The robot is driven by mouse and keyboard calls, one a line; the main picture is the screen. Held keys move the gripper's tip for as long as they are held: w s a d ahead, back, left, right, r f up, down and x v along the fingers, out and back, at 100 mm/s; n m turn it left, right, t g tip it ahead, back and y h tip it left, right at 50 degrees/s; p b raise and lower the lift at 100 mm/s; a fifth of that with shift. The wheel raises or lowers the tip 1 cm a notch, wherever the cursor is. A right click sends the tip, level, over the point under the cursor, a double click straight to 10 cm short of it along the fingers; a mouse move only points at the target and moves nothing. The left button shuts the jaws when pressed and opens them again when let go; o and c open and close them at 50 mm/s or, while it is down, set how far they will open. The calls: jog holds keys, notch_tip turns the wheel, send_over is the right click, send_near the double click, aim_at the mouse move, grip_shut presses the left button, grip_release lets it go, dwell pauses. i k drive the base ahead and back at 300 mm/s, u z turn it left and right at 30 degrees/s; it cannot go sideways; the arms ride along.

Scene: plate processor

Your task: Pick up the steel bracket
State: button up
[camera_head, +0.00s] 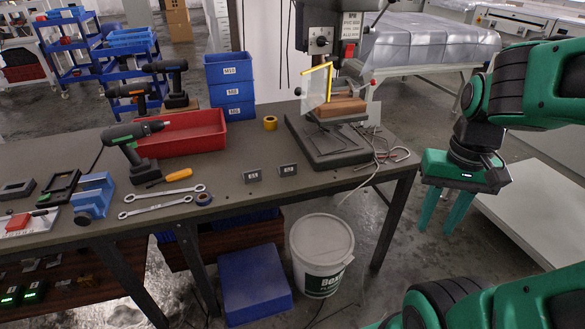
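I cannot tell for sure which thing is the steel bracket. Two small dark grey metal pieces with pale markings stand near the front edge of the workbench, a left one (252,176) and a right one (288,169); they are too small to make out their shape. My gripper (436,228) hangs at the right, off the right end of the bench, with its two green fingers pointing down. The fingers are apart with nothing between them. It is well to the right of the two pieces and touches nothing.
The workbench (235,205) carries a drill press (325,150), a red tray (180,133), blue bins (230,85), a cordless drill (135,145), wrenches (160,200) and yellow tape (270,123). Bent rods (392,157) lie at its right end. A white bucket (321,255) stands below.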

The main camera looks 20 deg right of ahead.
aim_at(289, 169)
jog(key=k, duration=0.95)
jog(key=u, duration=1.1)
jog(key=i, duration=1.65)
jog(key=z, duration=2.75)
